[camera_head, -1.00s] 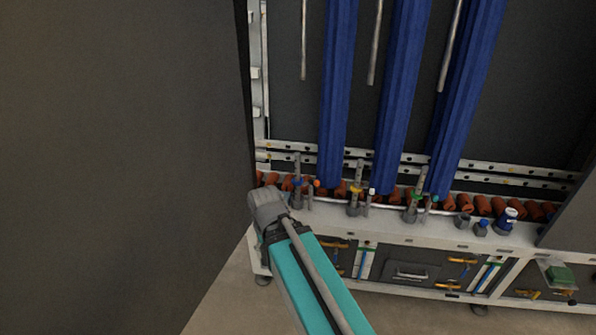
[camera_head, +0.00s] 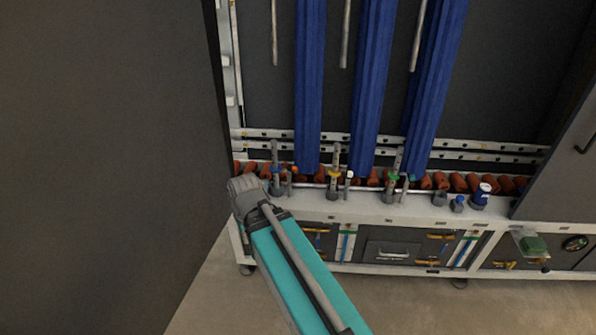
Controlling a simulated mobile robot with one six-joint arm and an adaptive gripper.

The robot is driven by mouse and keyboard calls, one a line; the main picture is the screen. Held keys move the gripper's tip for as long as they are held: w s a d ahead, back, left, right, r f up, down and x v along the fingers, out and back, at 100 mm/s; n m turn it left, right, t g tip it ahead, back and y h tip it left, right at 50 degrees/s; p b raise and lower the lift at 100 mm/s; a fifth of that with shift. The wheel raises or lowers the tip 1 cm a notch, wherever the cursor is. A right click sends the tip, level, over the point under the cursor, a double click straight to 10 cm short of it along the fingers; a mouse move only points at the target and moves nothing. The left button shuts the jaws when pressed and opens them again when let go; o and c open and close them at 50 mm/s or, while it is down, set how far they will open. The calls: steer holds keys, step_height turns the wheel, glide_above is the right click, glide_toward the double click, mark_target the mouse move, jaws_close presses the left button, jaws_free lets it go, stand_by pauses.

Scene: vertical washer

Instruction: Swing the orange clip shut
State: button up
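Several small orange clips show on the dark lower panels of the washer. One orange clip (camera_head: 441,237) is right of the middle panel and another orange clip (camera_head: 428,262) is below it. Another orange clip (camera_head: 318,229) is on the left panel, and one more orange clip (camera_head: 505,264) is on the right panel. I cannot tell which one the task names, nor whether any is open or shut. My teal arm reaches up from the bottom to a grey joint left of the panels. No gripper fingers show.
A large dark panel (camera_head: 100,170) fills the left side. Blue columns (camera_head: 371,90) hang above a white ledge (camera_head: 350,208) with grey valves (camera_head: 334,185), blue-capped bottles (camera_head: 481,196) and orange-red rollers. A grey door (camera_head: 565,150) stands at right. The floor (camera_head: 420,305) in front is bare.

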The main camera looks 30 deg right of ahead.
steer(key=w+d+f+m+t+y+b, duration=0.1)
steer(key=w+f+b, duration=0.1)
steer(key=w+b, duration=0.1)
steer(key=w+d+f+t+y+b, duration=0.1)
steer(key=w+f+b, duration=0.1)
steer(key=w, duration=0.1)
steer(key=w+f+m+t+y+b, duration=0.1)
steer(key=w+f+t+y+b, duration=0.1)
steer(key=w+b, duration=0.1)
steer(key=shift+w+d+f+m+b, duration=0.3)
steer(key=shift+w+d, duration=0.1)
steer(key=shift+w, duration=0.15)
jaws_close()
steer(key=m+t+h+b, duration=0.5)
steer(key=m+t+b, duration=1)
steer(key=b, duration=0.7)
glide_toward(289, 170)
steer(key=s+d+r+g, duration=0.1)
steer(key=s+d+r, duration=0.1)
steer(key=d, duration=0.6)
steer(key=shift+s+r+m+p, duration=0.1)
steer(key=shift+r+m+p, duration=0.2)
steer(key=shift+m, duration=0.1)
steer(key=w, duration=1)
steer(key=shift+s+a+f, duration=0.1)
steer(key=shift+s+a, duration=0.15)
steer(key=shift+a, duration=0.6)
steer(key=shift+s+a, duration=0.3)
steer(key=shift+a, duration=0.6)
